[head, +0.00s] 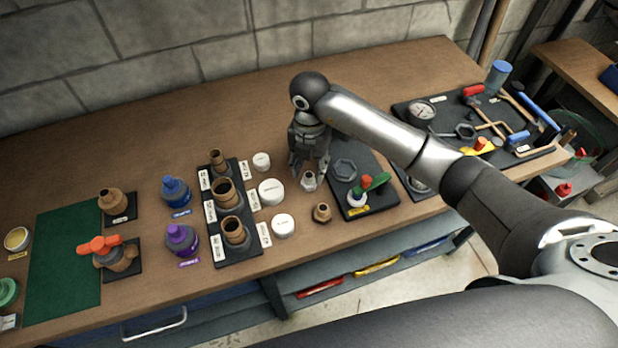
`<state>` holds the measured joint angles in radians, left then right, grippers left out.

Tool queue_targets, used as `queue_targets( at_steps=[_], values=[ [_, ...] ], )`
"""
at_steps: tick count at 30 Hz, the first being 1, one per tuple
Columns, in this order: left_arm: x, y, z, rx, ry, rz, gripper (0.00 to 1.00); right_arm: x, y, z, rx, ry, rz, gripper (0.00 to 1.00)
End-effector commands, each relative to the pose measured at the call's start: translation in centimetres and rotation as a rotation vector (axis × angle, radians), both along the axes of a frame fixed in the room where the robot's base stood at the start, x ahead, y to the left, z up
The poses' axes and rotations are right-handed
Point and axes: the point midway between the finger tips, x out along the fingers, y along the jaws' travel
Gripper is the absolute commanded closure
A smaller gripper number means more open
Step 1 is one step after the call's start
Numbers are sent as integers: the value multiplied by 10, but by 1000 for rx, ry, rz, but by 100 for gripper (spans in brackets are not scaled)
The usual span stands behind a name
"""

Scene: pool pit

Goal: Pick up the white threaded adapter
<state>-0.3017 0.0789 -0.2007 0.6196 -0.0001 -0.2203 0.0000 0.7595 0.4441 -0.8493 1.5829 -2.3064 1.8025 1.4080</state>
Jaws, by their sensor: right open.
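The white threaded adapter (309,181) stands on the wooden bench, a small pale fitting just left of a black board. My right gripper (309,170) comes in from the right and points down over it. Its fingers are open, on either side of and behind the adapter's upper part. I cannot tell whether they touch it. The fingers hide part of the adapter's top. My left gripper is not in view.
A brass fitting (322,212) stands close in front of the adapter. White caps (271,191) stand to the left, beside a black rack (240,250) of brown pipe pieces. The black board (379,207) on the right holds a red-and-green valve (370,185). The bench behind is clear.

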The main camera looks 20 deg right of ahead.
Motion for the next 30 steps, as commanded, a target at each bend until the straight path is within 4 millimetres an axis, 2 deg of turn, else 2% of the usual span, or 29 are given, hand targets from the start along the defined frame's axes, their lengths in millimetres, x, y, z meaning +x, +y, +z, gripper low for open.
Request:
queue_targets(
  at_steps=[6, 10, 19, 20, 26, 30],
  values=[
    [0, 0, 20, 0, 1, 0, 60, 0, 1, -26, 1, 7, -1, 60],
    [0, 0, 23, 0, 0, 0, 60, 1, 1, -45, 1, 4, 0, 60],
    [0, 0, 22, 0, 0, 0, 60, 2, 1, -52, 1, 0, 2, 60],
    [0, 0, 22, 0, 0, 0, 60, 2, 1, -52, 1, 0, 2, 61],
    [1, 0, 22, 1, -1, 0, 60, 2, 1, -52, 1, 0, 2, 87],
    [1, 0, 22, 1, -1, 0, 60, 2, 1, -52, 1, 0, 1, 89]
  ],
)
